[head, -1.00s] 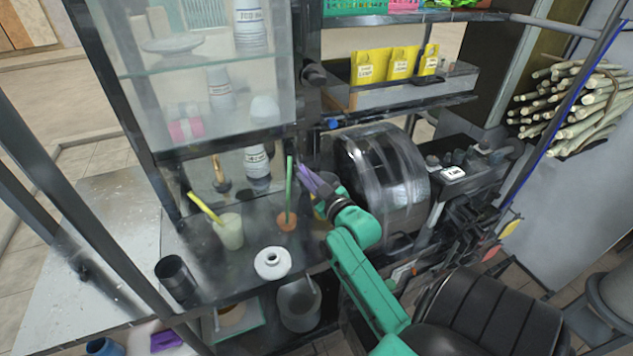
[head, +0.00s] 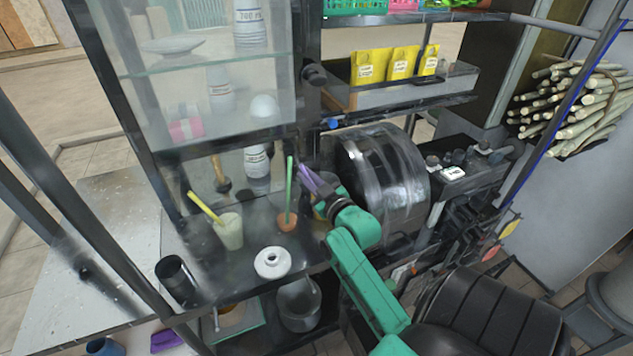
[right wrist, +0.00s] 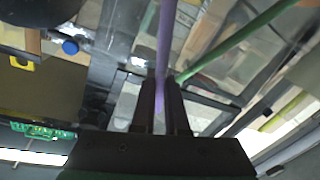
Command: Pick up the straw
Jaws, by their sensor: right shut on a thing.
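My right gripper (head: 329,194) is shut on a purple straw (head: 309,177) over the shelf, to the right of the green straw. In the right wrist view the purple straw (right wrist: 166,40) runs between the two closed fingers (right wrist: 160,105). The gripper hides part of it in the head view. A green straw (head: 289,183) stands upright in a small orange-brown holder (head: 287,222). It also crosses the right wrist view (right wrist: 235,42). A yellow straw (head: 205,206) leans in a pale cup (head: 230,233). My left gripper is not in view.
A white round pot (head: 272,262) and a black cup (head: 178,279) stand on the shelf (head: 225,280). A clear-covered press drum (head: 385,175) is right of the gripper. A glass case with bottles (head: 257,161) rises behind. Black frame posts border the shelf.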

